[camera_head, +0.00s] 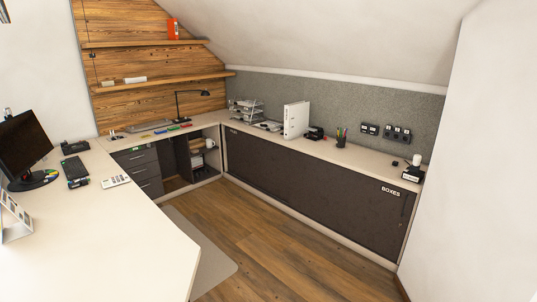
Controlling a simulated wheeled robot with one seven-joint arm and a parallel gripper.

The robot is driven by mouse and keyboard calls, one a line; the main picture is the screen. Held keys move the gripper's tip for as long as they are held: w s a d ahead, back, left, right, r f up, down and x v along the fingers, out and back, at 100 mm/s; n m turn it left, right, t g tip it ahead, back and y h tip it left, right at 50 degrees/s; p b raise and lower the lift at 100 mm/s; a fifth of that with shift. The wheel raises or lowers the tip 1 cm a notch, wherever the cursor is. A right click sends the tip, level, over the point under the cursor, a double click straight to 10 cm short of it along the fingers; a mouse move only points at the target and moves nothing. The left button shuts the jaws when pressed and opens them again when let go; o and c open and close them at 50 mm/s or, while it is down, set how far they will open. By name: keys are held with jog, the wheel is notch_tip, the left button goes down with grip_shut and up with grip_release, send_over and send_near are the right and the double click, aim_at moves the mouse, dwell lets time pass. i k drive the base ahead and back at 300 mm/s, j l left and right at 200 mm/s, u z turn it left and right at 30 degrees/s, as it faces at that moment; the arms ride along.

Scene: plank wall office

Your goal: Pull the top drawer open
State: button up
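A dark grey drawer unit (146,171) stands under the back desk, left of centre. Its top drawer (134,158) is shut and looks flush with the drawers below it. A small pale handle shows on its front. The lower left part of the unit is hidden by the near desk. My gripper is not recognisable in this view. A small dark piece is cut off at the top left edge, and I cannot tell what it is.
Wooden floor (255,245) is clear. Long dark cabinets (300,182) run along the right. An open shelf stands right of the drawers.

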aim_at(126, 162)
jog(key=i+l, duration=0.1)
jog(key=i, duration=0.65)
jog(key=i+l+u, duration=0.1)
jog(key=i, duration=0.6)
jog(key=i+j+u, duration=0.15)
jog(key=i+u, duration=0.15)
jog(key=i, duration=0.25)
jog(key=i+u, duration=0.25)
jog(key=i, duration=0.25)
jog(key=i+u, duration=0.3)
jog(key=i, duration=0.25)
jog(key=i+l+u, duration=0.25)
jog(key=i, duration=0.25)
jog(key=i+l+u, duration=0.3)
jog(key=i, duration=0.25)
jog(key=i+j, duration=0.2)
jog(key=i, duration=0.5)
jog(key=i+j+u, duration=0.1)
jog(key=i, duration=0.65)
jog(key=i+j+u, duration=0.1)
jog(key=i, duration=0.6)
